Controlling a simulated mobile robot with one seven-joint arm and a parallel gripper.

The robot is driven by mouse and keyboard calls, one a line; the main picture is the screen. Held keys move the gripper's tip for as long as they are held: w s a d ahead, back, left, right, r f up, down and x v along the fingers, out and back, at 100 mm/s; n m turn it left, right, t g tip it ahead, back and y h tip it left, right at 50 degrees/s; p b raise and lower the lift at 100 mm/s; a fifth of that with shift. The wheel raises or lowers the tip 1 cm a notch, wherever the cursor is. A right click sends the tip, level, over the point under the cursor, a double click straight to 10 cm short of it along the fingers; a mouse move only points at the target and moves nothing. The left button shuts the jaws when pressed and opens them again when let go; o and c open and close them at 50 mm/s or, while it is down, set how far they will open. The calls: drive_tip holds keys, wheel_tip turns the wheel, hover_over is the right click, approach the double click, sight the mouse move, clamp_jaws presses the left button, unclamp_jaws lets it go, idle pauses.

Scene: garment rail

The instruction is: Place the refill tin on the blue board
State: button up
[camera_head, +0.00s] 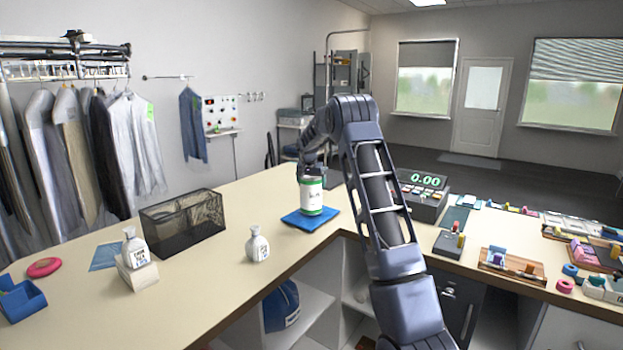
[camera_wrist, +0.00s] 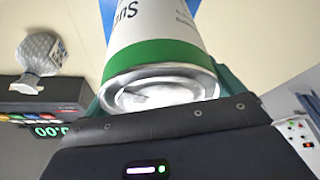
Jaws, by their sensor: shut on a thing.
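The refill tin (camera_head: 311,197) is white with green bands and stands upright at the blue board (camera_head: 292,218) on the counter. My gripper (camera_head: 312,176) reaches down from above and is shut on the upper part of the tin. In the wrist view the tin (camera_wrist: 160,35) shows its metal end and green band close to the camera, with bits of the blue board (camera_wrist: 107,14) behind it. The tin's base is over the board; I cannot tell whether it touches. My gripper hides the tin's top in the head view.
A white bottle (camera_head: 257,244) stands left of the board, and a black mesh basket (camera_head: 183,226) further left. A register with a green display (camera_head: 424,183) is right of the tin, past my arm. The counter's front edge (camera_head: 290,262) runs close to the board.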

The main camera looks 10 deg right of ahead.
drive_tip(key=shift+f, duration=1)
drive_tip(key=o, duration=1.7)
